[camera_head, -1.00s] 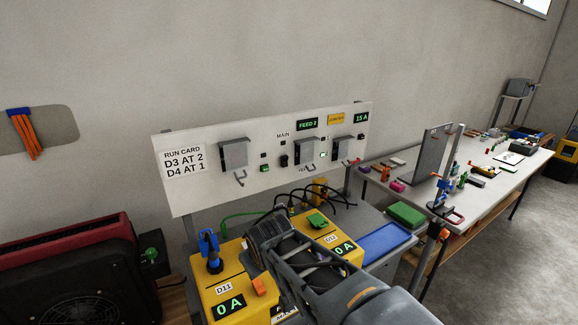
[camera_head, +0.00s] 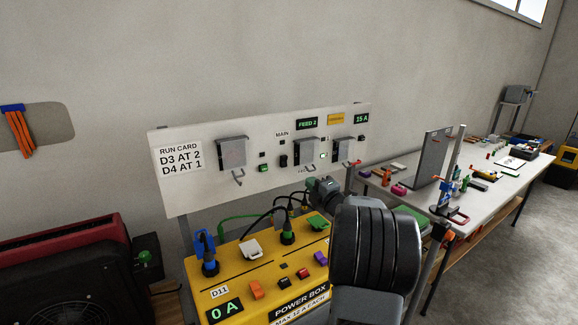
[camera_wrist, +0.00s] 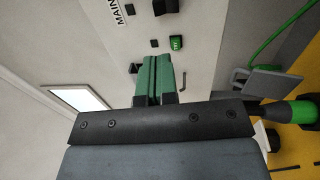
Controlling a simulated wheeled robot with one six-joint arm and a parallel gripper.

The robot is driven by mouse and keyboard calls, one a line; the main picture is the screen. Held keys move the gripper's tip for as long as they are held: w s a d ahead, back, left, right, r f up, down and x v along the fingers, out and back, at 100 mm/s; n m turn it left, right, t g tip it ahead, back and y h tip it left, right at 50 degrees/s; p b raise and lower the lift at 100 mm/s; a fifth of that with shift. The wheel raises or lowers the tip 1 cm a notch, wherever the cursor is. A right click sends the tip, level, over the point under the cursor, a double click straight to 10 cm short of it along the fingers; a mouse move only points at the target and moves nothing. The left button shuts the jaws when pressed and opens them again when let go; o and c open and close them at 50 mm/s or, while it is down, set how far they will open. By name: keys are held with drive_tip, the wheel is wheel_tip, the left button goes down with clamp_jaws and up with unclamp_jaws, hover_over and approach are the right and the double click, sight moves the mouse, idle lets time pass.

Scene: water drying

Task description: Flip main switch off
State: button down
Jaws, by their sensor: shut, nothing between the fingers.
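The white panel (camera_head: 205,185) stands above the power box. The main switch (camera_head: 283,160) is a small black switch below the MAIN label (camera_head: 282,135), with a dark button under it. In the wrist view the MAIN label (camera_wrist: 116,12) and the black switch (camera_wrist: 165,6) sit at the top edge, partly cut off. My gripper (camera_head: 312,183) is in front of the panel's lower edge, below and right of the switch and apart from it. In the wrist view its green fingers (camera_wrist: 153,62) are together and empty. Which way the switch is set is too small to tell.
A yellow power box (camera_head: 235,285) with plugs and cables stands below the panel. Grey boxes with hooked handles flank the switch, the left one (camera_head: 232,153) and the middle one (camera_head: 306,150). A workbench (camera_head: 480,200) with tools extends right.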

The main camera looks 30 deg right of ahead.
sight(285, 158)
drive_tip(key=shift+w+r, duration=0.1)
drive_tip(key=shift+w, duration=0.05)
drive_tip(key=w+p, duration=0.1)
drive_tip(key=w, duration=0.3)
drive_tip(key=w+r+p, duration=0.1)
drive_tip(key=w, duration=0.4)
drive_tip(key=w+p, duration=0.2)
drive_tip(key=w, duration=0.2)
drive_tip(key=shift+w+d+r, duration=0.3)
drive_tip(key=shift+w+d, duration=0.05)
drive_tip(key=shift+w+r+g+p, duration=0.15)
drive_tip(key=shift+r+g+p, duration=0.2)
drive_tip(key=shift+p, duration=0.25)
drive_tip(key=shift+w+a+r+p, duration=0.2)
drive_tip(key=shift+r+p, duration=0.1)
drive_tip(key=shift+p, duration=0.25)
drive_tip(key=shift+s+d+f+g, duration=0.2)
drive_tip(key=shift+d+f+g, duration=0.05)
drive_tip(key=shift+d+g, duration=0.1)
drive_tip(key=shift+a, duration=0.2)
